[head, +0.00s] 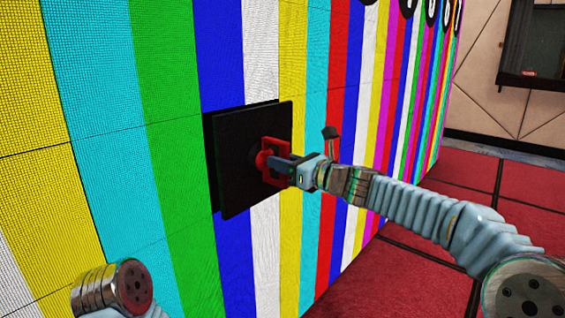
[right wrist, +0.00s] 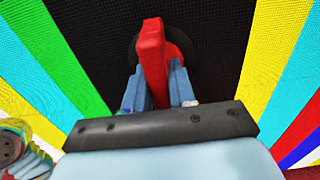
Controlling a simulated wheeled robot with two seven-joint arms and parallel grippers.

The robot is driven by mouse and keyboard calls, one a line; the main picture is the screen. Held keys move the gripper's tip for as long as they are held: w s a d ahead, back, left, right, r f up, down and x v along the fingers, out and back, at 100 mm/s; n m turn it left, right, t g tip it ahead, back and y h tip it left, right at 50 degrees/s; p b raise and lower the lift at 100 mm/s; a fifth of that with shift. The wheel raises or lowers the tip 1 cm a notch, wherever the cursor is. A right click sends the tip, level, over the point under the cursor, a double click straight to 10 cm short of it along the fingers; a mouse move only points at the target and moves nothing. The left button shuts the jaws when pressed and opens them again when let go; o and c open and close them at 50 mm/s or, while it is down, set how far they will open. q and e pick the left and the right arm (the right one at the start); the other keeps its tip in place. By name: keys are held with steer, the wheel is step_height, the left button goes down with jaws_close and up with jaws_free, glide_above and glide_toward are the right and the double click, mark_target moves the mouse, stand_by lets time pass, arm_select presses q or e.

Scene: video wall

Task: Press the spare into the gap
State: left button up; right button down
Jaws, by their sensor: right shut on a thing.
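The spare (head: 235,150) is a flat black square panel with a red handle (head: 268,162) on its face. My right gripper (head: 277,165) is shut on the red handle. The panel stands upright in front of the colour-striped video wall (head: 170,110), slightly proud of it. A dark strip of the gap (head: 209,140) shows along the panel's left edge; the rest of the gap is hidden behind the panel. In the right wrist view the handle (right wrist: 153,50) sits between the two fingers, with the black panel (right wrist: 230,40) behind it. My left gripper is not in view.
The striped wall runs away to the right, with black round marks (head: 409,5) near its top. Red floor tiles (head: 400,280) lie to the right. A panelled wall with a dark window (head: 535,45) stands at the back right.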

mark_target(268, 177)
steer(key=shift+p+x, duration=1.1)
steer(key=shift+x, duration=1.25)
stand_by(3.6)
steer(key=shift+r, duration=0.15)
stand_by(1.6)
